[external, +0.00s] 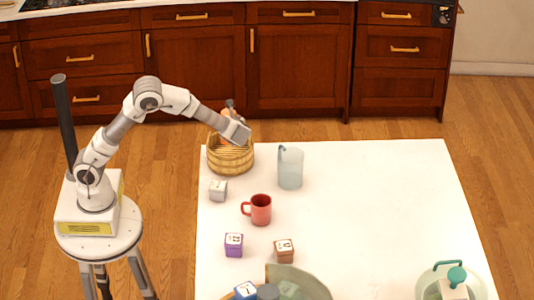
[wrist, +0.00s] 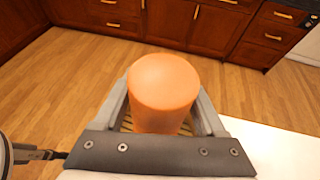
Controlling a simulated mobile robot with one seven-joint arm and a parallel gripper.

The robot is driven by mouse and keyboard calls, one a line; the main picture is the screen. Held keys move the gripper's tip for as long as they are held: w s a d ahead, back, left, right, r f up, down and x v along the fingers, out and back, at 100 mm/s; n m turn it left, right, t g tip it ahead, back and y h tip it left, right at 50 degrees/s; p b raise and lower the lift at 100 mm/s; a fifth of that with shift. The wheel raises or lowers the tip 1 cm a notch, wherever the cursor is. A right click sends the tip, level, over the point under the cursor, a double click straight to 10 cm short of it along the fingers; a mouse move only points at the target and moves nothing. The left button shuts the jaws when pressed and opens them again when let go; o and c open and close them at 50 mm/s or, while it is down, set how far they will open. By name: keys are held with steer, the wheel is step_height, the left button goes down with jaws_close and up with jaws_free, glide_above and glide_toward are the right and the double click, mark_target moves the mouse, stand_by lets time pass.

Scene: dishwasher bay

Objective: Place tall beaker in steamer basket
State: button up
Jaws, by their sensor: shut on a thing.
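The tall beaker is an orange cylinder (wrist: 163,85), seen in the wrist view between the two fingers of my gripper (wrist: 162,100). My gripper is shut on it. In the external view my gripper (external: 235,130) is over the woven steamer basket (external: 231,161), at the table's far left corner. Only a small part of the beaker (external: 227,114) shows there, behind the gripper. Slats of the basket (wrist: 127,122) show beneath the fingers in the wrist view. The beaker's lower end is hidden, so I cannot tell whether it touches the basket.
A translucent jug (external: 291,169) stands right of the basket. A grey block (external: 218,190) and a red mug (external: 260,210) are in front. Purple (external: 234,245) and brown (external: 284,251) blocks lie nearer. A glass pot (external: 427,284) is at front right. The table's right middle is clear.

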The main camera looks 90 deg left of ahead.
steer(key=shift+f+b, duration=2.1)
steer(key=shift+f, duration=0.65)
steer(key=o, duration=1.3)
steer(key=shift+o, duration=0.2)
steer(key=d+p, duration=0.1)
steer(key=d, duration=0.1)
steer(key=w+d+p, duration=0.1)
steer(key=d, duration=0.2)
steer(key=d+p, duration=0.1)
steer(key=d, duration=0.2)
steer(key=shift+w+d+r, duration=0.1)
steer(key=shift+w+d, duration=0.1)
steer(key=shift+w, duration=0.2)
steer(key=shift+d, duration=0.35)
